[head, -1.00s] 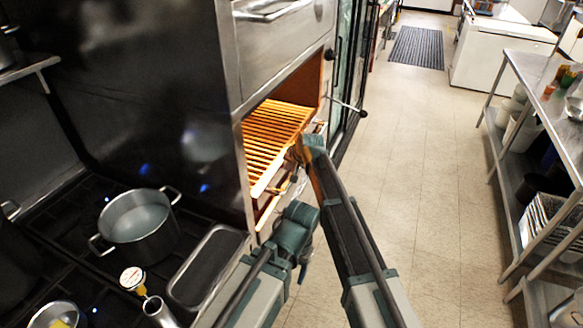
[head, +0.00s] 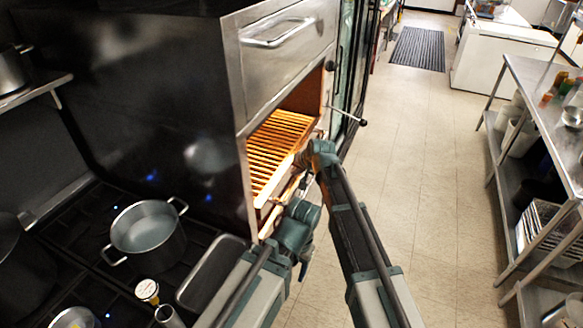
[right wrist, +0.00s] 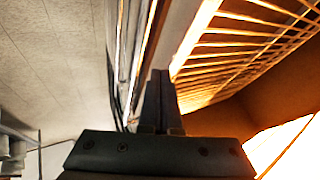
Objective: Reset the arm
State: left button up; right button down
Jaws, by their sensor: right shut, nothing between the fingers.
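My right arm reaches up to the open oven compartment. Its gripper (head: 300,158) is beside the front edge of the slatted rack (head: 280,140), small and partly hidden in the head view. In the right wrist view the two dark fingers (right wrist: 158,96) are together with nothing between them, alongside the glowing rack (right wrist: 240,50). I cannot tell whether they touch it. My left arm is bent at lower centre, in front of the oven's lower front; its fingers cannot be made out.
A steel pot (head: 147,235) stands on the dark stove, with a tray (head: 212,272) beside it. A drawer handle (head: 278,34) sticks out above the oven opening. A steel shelf table (head: 545,95) stands at right. The tiled floor (head: 415,190) between is clear.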

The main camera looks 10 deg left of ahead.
pick_arm(q)
jog(key=shift+r+p, duration=0.35)
jog(key=shift+r, duration=0.45)
pick_arm(e)
jog(key=shift+v, duration=1)
jog(key=shift+d, duration=0.15)
jog(key=s+d+f+n+g+h, duration=0.1)
jog(key=s+d+f+g+h, duration=0.15)
jog(key=s+d, duration=1.1)
jog(key=s+d+f+n+g+h, duration=0.1)
jog(key=s+d+f+g+h, duration=0.15)
jog(key=s+d, duration=1.05)
pick_arm(q)
jog(key=shift+f+b, duration=0.95)
pick_arm(e)
jog(key=s+a+f+n+g, duration=0.1)
jog(key=s+a+n, duration=0.2)
jog(key=a, duration=0.9)
jog(key=s, duration=0.3)
jog(key=shift+s+a+n, duration=0.25)
jog(key=shift+a+n, duration=0.15)
